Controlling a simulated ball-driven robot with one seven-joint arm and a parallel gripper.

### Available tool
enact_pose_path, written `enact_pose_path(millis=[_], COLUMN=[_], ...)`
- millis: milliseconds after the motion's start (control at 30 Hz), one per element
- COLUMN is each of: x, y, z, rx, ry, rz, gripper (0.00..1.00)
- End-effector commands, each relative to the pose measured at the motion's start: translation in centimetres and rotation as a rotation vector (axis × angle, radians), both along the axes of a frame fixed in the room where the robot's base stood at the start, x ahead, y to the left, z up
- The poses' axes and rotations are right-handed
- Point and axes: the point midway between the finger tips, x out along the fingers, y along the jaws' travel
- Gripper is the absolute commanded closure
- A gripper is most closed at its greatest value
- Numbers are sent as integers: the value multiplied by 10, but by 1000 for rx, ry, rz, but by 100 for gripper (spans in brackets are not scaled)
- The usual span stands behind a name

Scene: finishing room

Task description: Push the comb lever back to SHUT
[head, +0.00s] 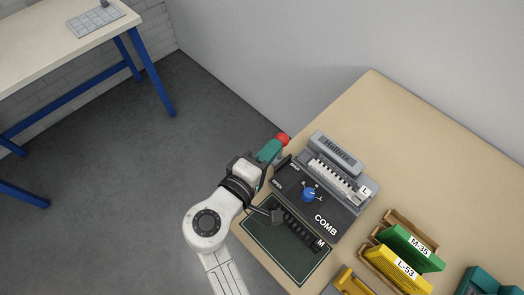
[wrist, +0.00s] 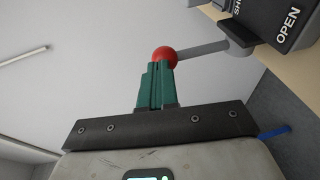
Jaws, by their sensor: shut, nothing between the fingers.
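The comb machine (head: 325,222), dark with a grey top, sits on the wooden table, with COMB on its front. Its lever has a red ball knob (head: 283,138) at the machine's far left corner. In the wrist view the red knob (wrist: 165,56) sits on a grey rod (wrist: 204,49) running right to the machine's side, beside a label panel reading OPEN (wrist: 288,25) and a partly cut-off SH. My gripper (head: 270,150) has teal fingers, shut and empty. The fingertips (wrist: 157,66) are right at the knob; whether they touch it I cannot tell. The lever's exact setting is unclear.
A blue knob (head: 308,195) is on the machine's top. A dark mat (head: 262,235) with a black comb marked M lies in front. Green (head: 412,248) and yellow (head: 398,270) labelled items stand at the right. The wall is close behind; the table is clear at the back right.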

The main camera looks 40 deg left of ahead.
Motion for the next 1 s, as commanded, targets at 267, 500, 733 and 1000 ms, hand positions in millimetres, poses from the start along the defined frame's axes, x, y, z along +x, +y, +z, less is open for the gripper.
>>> enact_pose_path(millis=[267,500,733,1000], x=[28,43,50,53], y=[-3,-4,-4,-5], z=[3,5,5,5], rx=[1,0,-1,-1], ry=[-3,-3,-3,-1], rz=[-3,-1,-1,-3], gripper=[100,100,100,100])
